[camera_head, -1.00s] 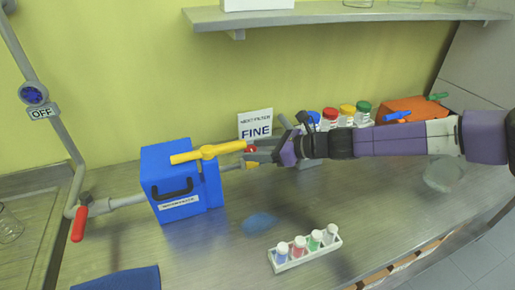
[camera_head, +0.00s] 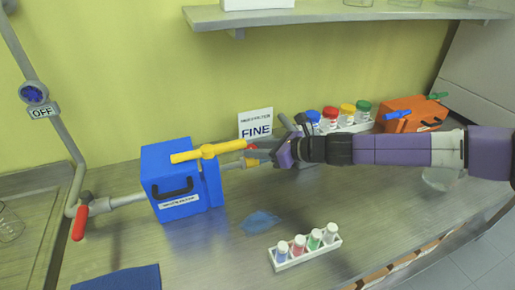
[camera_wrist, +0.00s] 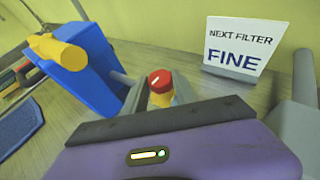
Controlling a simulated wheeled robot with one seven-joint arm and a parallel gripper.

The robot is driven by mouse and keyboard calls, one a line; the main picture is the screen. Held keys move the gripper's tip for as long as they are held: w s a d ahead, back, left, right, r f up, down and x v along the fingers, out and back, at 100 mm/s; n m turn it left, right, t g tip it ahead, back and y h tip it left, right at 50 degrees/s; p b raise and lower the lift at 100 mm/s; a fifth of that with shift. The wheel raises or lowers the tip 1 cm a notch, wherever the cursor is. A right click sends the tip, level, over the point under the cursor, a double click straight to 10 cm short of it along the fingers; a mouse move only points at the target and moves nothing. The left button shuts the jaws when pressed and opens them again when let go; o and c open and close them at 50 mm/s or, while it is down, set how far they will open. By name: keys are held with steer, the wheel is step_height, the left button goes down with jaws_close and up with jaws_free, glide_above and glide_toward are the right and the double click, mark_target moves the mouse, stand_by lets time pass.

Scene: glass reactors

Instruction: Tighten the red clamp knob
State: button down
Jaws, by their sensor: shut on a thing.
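The red clamp knob (camera_wrist: 160,81) shows in the wrist view on top of a yellow fitting, with a white mark on its top. My gripper (camera_wrist: 160,88) is shut on the knob, with one grey finger on each side. In the head view my gripper (camera_head: 252,152) reaches in from the right; its fingers partly hide the knob.
A white "NEXT FILTER FINE" sign (camera_head: 256,125) stands close behind my gripper. Capped jars (camera_head: 330,119) and an orange box (camera_head: 410,108) are at the back right. A vial rack (camera_head: 306,258) and a blue puddle-like patch (camera_head: 261,222) lie in front. A shelf (camera_head: 300,18) hangs above.

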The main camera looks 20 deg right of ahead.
steer(key=shift+s+a+m+t+h+p, duration=0.1)
steer(key=shift+a+m+t+h+p, duration=0.45)
steer(key=shift+m+h, duration=1.45)
steer(key=shift+s+a+m+t+h+p, duration=0.2)
steer(key=shift+m+h+p, duration=0.5)
steer(key=shift+m+h, duration=1.3)
steer(key=shift+w+a+m+t+h+p, duration=0.1)
steer(key=shift+a+m+t+h+p, duration=0.45)
steer(key=shift+m+h, duration=1.45)
steer(key=shift+d+h, duration=0.2)
steer(key=shift+h, duration=0.2)
steer(key=c, duration=1)
jaws_free()
steer(key=shift+s, duration=0.1)
steer(key=v, duration=0.7)
steer(key=shift+s+r+b, duration=0.15)
steer(key=shift+s+b, duration=0.05)
steer(key=shift+b, duration=0.15)
